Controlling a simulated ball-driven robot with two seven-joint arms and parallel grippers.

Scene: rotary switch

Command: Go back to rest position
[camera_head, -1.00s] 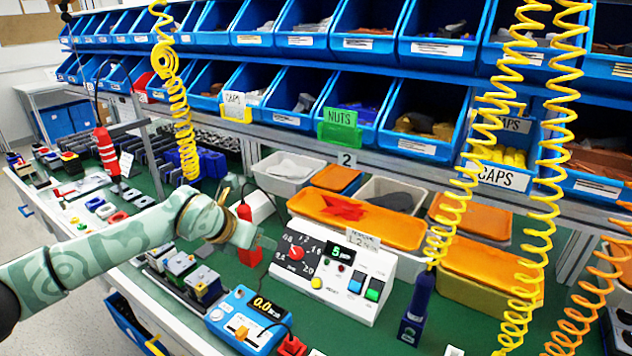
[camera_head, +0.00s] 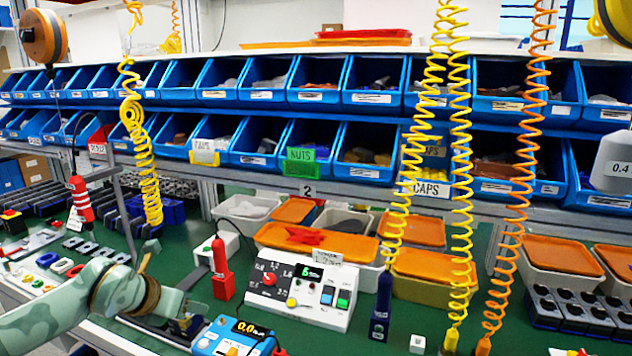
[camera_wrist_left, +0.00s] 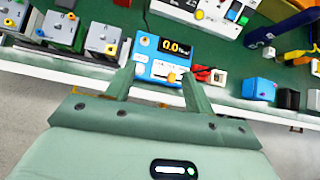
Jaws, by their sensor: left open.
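My left arm comes in from the lower left in the head view, and my left gripper (camera_head: 182,326) is low in the picture, left of the blue meter. In the left wrist view the gripper (camera_wrist_left: 158,80) is open, with nothing between its two fingers. The white box with the red rotary knob (camera_head: 268,280) stands on the green bench, to the right of the gripper and apart from it. Its panel, small display and buttons are visible. Part of this box shows at the top of the wrist view (camera_wrist_left: 198,12). My right gripper is not in view.
The blue meter (camera_head: 206,341) with a yellow display sits near the bench's front edge. A red handheld tool (camera_head: 222,272) stands left of the switch box. Yellow coiled hoses (camera_head: 460,180) hang at the right. Blue bins (camera_head: 370,95) line the back. The wrist view shows floor (camera_wrist_left: 285,140) beyond the bench edge.

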